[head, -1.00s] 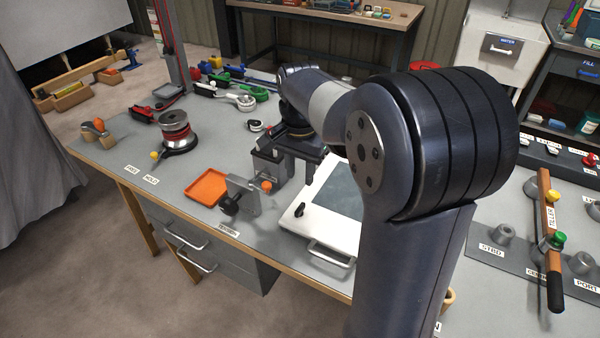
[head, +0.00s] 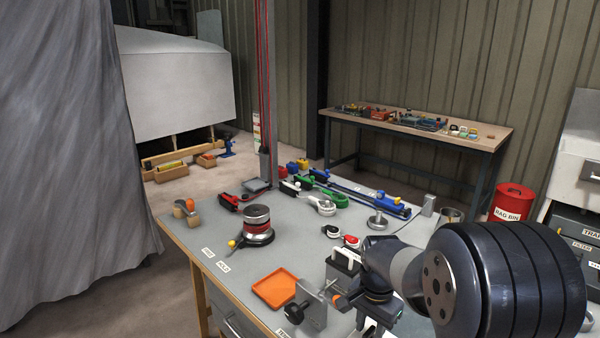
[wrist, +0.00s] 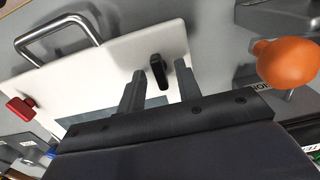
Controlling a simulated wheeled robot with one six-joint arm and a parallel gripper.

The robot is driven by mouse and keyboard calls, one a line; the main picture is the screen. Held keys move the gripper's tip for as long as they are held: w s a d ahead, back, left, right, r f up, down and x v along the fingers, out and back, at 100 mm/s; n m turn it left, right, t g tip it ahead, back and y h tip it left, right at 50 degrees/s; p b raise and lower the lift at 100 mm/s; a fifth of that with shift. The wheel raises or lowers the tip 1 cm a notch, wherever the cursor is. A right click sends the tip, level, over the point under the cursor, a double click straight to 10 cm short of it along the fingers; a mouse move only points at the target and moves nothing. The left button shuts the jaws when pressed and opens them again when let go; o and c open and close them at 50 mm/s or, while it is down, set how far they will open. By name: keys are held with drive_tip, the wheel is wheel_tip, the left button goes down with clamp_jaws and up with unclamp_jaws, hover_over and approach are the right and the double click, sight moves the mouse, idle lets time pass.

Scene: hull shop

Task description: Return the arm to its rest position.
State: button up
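My arm comes in at the lower right of the head view, with its large dark ribbed joint nearest the camera. It reaches left over the grey bench (head: 215,215). My gripper (head: 372,306) is low over the bench, right of a metal clamp plate, its fingertips hard to make out there. In the wrist view my gripper (wrist: 160,71) has its two dark fingers apart with nothing held between them. A black knob (wrist: 158,72) on a white panel (wrist: 115,60) shows in the gap beyond the fingers; I cannot tell how far below it is.
The clamp plate (head: 313,308) and an orange tray (head: 274,288) are left of the gripper. An orange knob (wrist: 287,63) is close on the right in the wrist view. A red-and-silver round tool (head: 257,228) stands farther left. A red rag bin (head: 512,203) is behind.

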idle(0.5)
wheel_tip(320, 180, up, 11)
drive_tip(key=p, duration=0.1)
wheel_tip(320, 180, down, 10)
drive_tip(key=shift+f+b, duration=0.25)
drive_tip(key=shift+b, duration=0.2)
drive_tip(key=shift+f, duration=0.4)
drive_tip(key=n+b, duration=0.2)
drive_tip(key=n, duration=0.4)
drive_tip(key=n+b, duration=0.2)
drive_tip(key=n, duration=0.2)
drive_tip(key=shift+r, duration=0.1)
drive_tip(key=shift+n, duration=0.3)
drive_tip(key=shift+r, duration=0.2)
